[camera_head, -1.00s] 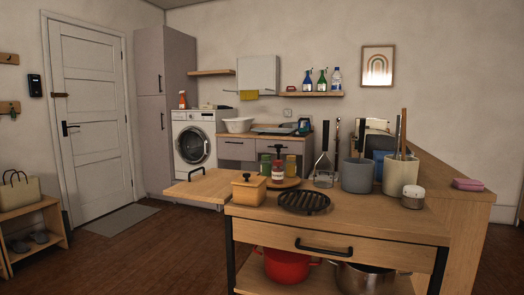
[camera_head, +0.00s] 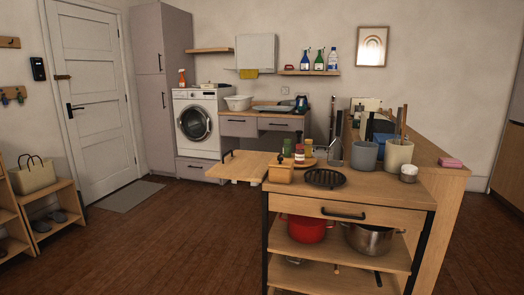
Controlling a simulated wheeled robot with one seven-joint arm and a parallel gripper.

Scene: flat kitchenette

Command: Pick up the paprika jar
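Several small spice jars stand together at the back left of the wooden kitchen island (camera_head: 400,187). One has a red body and a pale label (camera_head: 299,155); by its colour it looks like the paprika jar, but its label is too small to read. A green jar (camera_head: 287,147) stands to its left and a yellowish-brown jar (camera_head: 308,148) to its right, close by. A round wooden tray shows under them in part. My gripper is not in view.
A wooden box (camera_head: 280,173) and a black round grate (camera_head: 325,179) are in front of the jars. Grey pot (camera_head: 364,155), cream pot (camera_head: 397,157) and upright utensils stand to the right. A wooden leaf (camera_head: 240,167) juts left. Floor (camera_head: 170,230) is clear at left.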

